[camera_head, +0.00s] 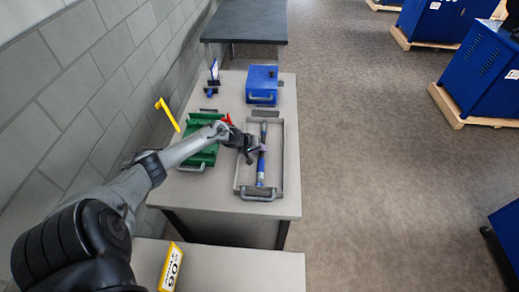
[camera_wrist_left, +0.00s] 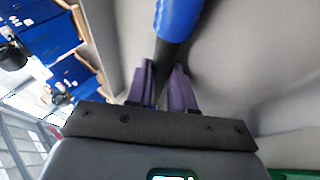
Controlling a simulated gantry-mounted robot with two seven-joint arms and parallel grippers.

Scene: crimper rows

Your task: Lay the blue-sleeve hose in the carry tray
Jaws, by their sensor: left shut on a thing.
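The blue-sleeve hose (camera_head: 261,172) is a dark, thin hose with blue sleeve parts. It lies lengthwise within the outline of the carry tray (camera_head: 280,165), a long grey open tray with an end handle. My left gripper (camera_head: 258,150) is over the tray, shut on the hose near its middle. In the left wrist view, its purple fingers (camera_wrist_left: 166,92) close around the dark part of the hose, and the blue sleeve (camera_wrist_left: 179,20) extends beyond them. I cannot tell whether the hose touches the tray floor. My right gripper is not in view.
A green rack (camera_head: 206,155) stands left of the tray, with a yellow lever (camera_head: 167,113) beyond it by the wall. A blue box (camera_head: 262,84) and a small blue-black device (camera_head: 212,82) stand farther back. A yellow sign (camera_head: 170,268) is on the nearer table.

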